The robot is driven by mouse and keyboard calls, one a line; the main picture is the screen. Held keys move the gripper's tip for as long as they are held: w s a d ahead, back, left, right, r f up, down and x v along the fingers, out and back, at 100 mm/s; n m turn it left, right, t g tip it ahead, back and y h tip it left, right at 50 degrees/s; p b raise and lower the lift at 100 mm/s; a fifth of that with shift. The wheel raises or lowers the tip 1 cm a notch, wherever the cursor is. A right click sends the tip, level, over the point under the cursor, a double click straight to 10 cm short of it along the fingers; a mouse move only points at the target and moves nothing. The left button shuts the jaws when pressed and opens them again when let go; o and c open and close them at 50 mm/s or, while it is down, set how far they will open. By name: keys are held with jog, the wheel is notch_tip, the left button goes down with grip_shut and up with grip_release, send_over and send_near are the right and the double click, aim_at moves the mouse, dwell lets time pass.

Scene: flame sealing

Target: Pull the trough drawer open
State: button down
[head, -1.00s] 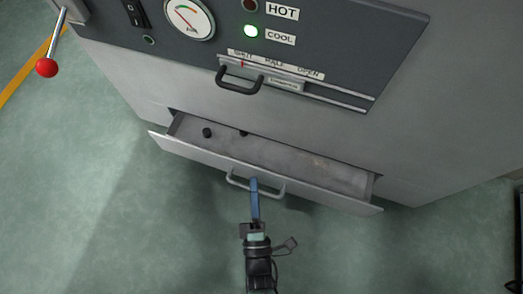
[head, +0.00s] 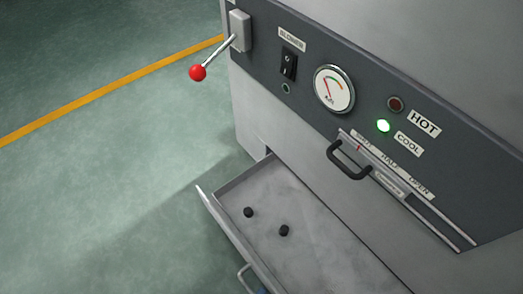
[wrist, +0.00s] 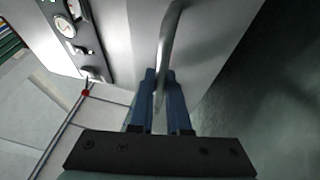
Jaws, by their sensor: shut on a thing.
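The trough drawer (head: 300,250) stands pulled out from the front of the grey machine in the head view, with its open tray showing. Its grey bar handle (head: 243,279) is at the bottom edge of that view, partly cut off. In the wrist view the handle (wrist: 171,38) runs between the blue fingers of my gripper (wrist: 161,82), which is shut on it. Only a trace of blue finger shows beside the handle in the head view. Two small black lumps lie in the tray, the left one (head: 248,212) and the right one (head: 284,230).
The dark panel above the drawer carries a gauge (head: 334,90), a blower switch (head: 289,66), a lit green lamp (head: 383,126) and a black slider handle (head: 348,163). A red-knobbed lever (head: 198,72) sticks out at the left. Green floor (head: 120,190) is clear left of the drawer.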

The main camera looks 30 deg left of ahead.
jog(key=c, duration=1.2)
grip_release()
jog(key=shift+o, duration=0.2)
jog(key=v, duration=1.3)
jog(key=shift+b, duration=0.4)
jog(key=shift+r, duration=0.1)
